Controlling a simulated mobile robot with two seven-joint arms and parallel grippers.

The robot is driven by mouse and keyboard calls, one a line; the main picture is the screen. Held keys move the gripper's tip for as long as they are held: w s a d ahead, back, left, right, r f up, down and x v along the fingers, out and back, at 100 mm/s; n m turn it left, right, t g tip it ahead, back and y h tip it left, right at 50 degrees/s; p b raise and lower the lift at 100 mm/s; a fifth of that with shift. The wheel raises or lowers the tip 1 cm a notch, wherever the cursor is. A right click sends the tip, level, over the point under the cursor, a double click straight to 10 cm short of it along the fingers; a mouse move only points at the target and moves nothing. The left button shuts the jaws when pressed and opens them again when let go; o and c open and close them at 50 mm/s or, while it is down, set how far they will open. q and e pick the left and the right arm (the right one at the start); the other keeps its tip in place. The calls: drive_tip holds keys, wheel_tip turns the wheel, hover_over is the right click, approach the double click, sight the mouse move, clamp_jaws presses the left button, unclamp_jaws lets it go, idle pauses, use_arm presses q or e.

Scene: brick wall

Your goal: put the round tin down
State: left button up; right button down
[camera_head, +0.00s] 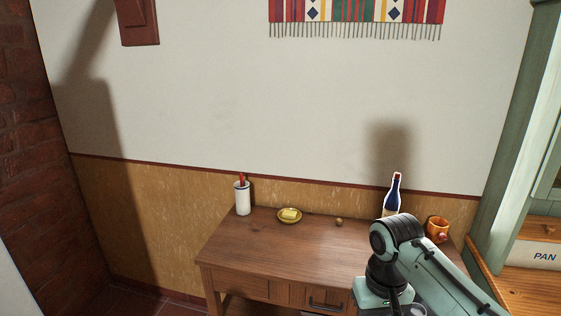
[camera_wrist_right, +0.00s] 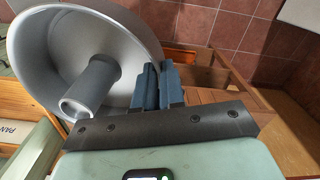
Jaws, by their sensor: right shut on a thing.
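The round tin (camera_wrist_right: 88,20) is a grey metal ring-shaped pan with a tube in its middle. It fills the upper left of the right wrist view, tilted, its open side facing the camera. My right gripper (camera_wrist_right: 160,78) is shut on the tin's wall at its right side. In the head view my right arm reaches over the table's front right part; the gripper's fingers are hidden there. A small piece of grey rim at the bottom edge may be the tin. My left gripper is not in view.
The wooden table (camera_head: 270,251) has clear room at its left and middle. Along its back stand a white holder (camera_head: 242,199), a yellow dish (camera_head: 289,216), a small round thing (camera_head: 339,222), a bottle (camera_head: 392,196) and an orange mug (camera_head: 436,226). A green cabinet (camera_head: 506,130) stands right.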

drive_tip(key=shift+s, duration=0.1)
drive_tip(key=w+f, duration=0.3)
drive_tip(key=f, duration=2.6)
drive_tip(key=shift+a+f+m, duration=0.15)
drive_tip(key=shift+f+m, duration=0.05)
drive_tip(key=shift+m, duration=0.2)
drive_tip(key=shift+a, duration=0.15)
